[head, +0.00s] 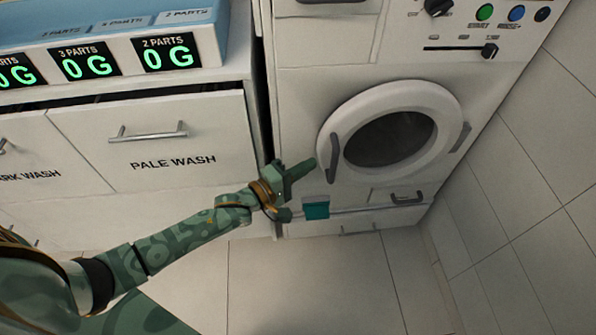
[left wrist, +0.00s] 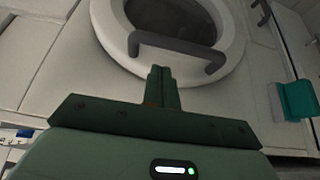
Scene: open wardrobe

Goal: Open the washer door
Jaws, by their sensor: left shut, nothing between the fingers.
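The washer (head: 300,110) is white, with a round door (head: 338,110) on its front. The door has a white ring, dark glass and a grey handle (head: 334,158) on its left side. The door looks closed. The handle also shows in the left wrist view (left wrist: 178,46), just beyond the fingertips. My left gripper (head: 309,165) is shut and empty, with its fingers pointing at the handle from the left. In the left wrist view its fingertips (left wrist: 159,70) lie just short of the handle; I cannot tell whether they touch it. My right gripper is not in view.
A cabinet with a drawer labelled PALE WASH (head: 160,140) stands left of the washer. A blue box with lit displays (head: 110,45) sits on it. A teal object (head: 316,208) is at the washer's lower left. A tiled wall (head: 540,160) closes the right side. Floor in front is clear.

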